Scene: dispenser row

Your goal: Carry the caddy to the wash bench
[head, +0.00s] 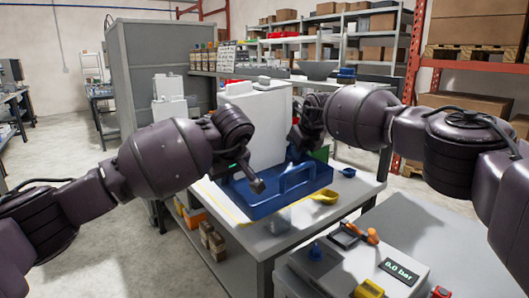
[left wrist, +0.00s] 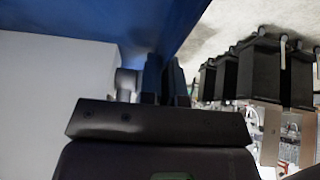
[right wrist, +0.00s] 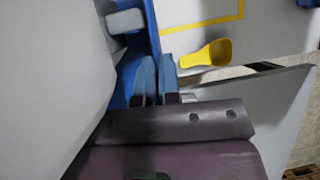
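The blue caddy (head: 292,186), with an arched handle, sits on the grey work table in front of a large white block. My left gripper (head: 258,184) is at the caddy's left part. In the left wrist view its fingers (left wrist: 165,80) are close together at a blue wall and appear shut on it. My right gripper (head: 296,152) is at the caddy's far right side, partly hidden behind the handle and arm. In the right wrist view its fingers (right wrist: 156,78) close on the caddy's blue wall (right wrist: 152,35). The caddy's inside is mostly hidden. I cannot identify the wash bench.
A yellow scoop (head: 324,196) and a blue scoop (head: 347,172) lie right of the caddy. A yellow outline marks the table top. A grey unit with a pressure display (head: 399,271) stands in front. A grey cabinet (head: 165,60) and stocked shelves stand behind. Open floor lies left.

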